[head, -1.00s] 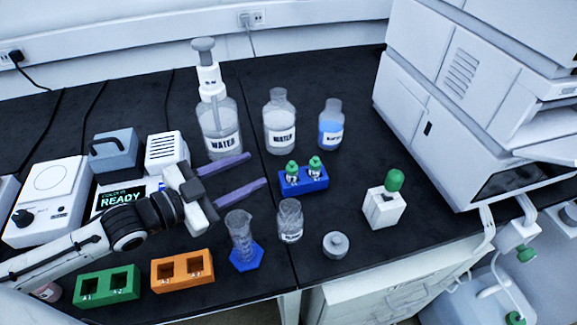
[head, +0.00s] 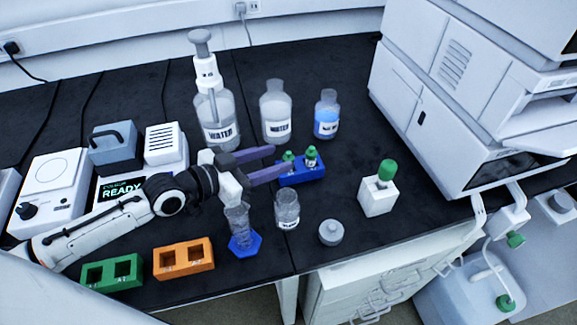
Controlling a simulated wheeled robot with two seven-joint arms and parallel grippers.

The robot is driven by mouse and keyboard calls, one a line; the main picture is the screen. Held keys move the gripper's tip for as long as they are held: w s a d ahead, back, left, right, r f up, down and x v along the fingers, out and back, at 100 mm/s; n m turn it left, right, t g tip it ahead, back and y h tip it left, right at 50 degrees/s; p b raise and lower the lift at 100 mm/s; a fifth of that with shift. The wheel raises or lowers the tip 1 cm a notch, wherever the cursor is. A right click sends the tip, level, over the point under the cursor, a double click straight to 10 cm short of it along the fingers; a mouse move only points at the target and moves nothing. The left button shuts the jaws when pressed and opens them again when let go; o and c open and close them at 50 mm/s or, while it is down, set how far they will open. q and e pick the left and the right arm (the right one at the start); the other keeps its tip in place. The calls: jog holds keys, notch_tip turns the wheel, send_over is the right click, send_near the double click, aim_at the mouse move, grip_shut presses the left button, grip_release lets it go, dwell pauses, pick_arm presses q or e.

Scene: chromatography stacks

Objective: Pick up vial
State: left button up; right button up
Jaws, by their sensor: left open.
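Two small vials with green caps stand in a blue rack near the middle of the bench: the left vial (head: 288,157) and the right vial (head: 311,157). The blue rack (head: 304,177) sits in front of the water bottles. My left gripper (head: 281,161) is open, its two purple fingers pointing right toward the left vial. The fingertips reach that vial and partly cover it and the rack's left end. I cannot tell whether they touch it. The right vial stands clear of the fingers. My right gripper is not in view.
A graduated cylinder (head: 238,222) with a blue base stands just below my gripper, with a glass beaker (head: 287,210) beside it. Bottles stand behind: a dispenser bottle (head: 214,120), a water bottle (head: 276,115) and a blue-liquid bottle (head: 326,117). Empty-looking green (head: 112,274) and orange racks (head: 183,261) lie in front.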

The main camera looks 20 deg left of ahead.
aim_at(287, 155)
pick_arm(q)
jog(key=x, duration=0.5)
grip_shut()
